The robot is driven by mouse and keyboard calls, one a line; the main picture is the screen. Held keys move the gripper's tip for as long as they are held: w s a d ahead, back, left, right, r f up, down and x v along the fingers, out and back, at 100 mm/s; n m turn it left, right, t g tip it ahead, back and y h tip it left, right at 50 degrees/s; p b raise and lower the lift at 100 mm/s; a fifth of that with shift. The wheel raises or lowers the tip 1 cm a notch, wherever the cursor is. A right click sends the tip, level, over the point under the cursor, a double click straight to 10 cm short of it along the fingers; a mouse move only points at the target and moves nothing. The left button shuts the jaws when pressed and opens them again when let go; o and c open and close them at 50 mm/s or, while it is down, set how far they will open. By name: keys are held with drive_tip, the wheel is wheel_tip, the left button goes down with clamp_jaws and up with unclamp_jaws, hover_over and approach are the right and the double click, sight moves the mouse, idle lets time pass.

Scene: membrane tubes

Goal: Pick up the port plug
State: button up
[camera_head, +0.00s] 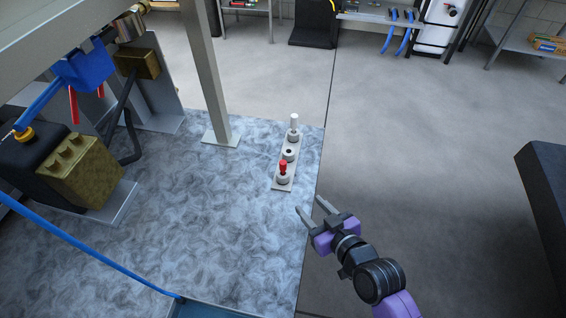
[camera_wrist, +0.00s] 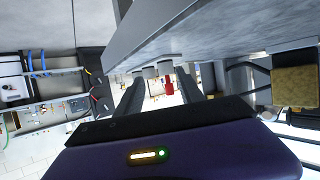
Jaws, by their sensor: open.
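A narrow grey holder strip (camera_head: 276,186) lies along the right edge of the patterned platform. A red plug (camera_head: 283,166) stands upright in its near round seat, and a white plug (camera_head: 294,121) stands in its far seat. The middle seat (camera_head: 289,154) shows a dark hole. The frames do not settle which plug is the port plug. My gripper (camera_head: 310,204) is open and empty, to the right of and nearer than the red plug, apart from it. In the wrist view the red plug (camera_wrist: 169,84) shows between the spread fingers, farther off.
A grey metal post (camera_head: 208,75) rises from the platform behind and left of the strip. Pump-like equipment (camera_head: 80,170) with blue hose stands at left. The platform's right edge is close to the strip. Open floor (camera_head: 420,140) lies to the right, with a dark block at far right.

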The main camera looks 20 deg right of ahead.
sight(285, 169)
drive_tip(key=shift+n+y, duration=0.4)
drive_tip(key=shift+y, duration=0.1)
drive_tip(key=w+r, duration=0.1)
drive_tip(key=w, duration=0.2)
drive_tip(key=w+r, duration=0.1)
drive_tip(key=w, duration=0.2)
drive_tip(key=w+a+r+p, duration=0.1)
drive_tip(key=w, duration=0.3)
drive_tip(key=shift+a, duration=0.1)
drive_tip(key=shift+p+x, duration=0.55)
drive_tip(key=shift+x, duration=3.25)
drive_tip(key=shift+r, duration=0.1)
clamp_jaws()
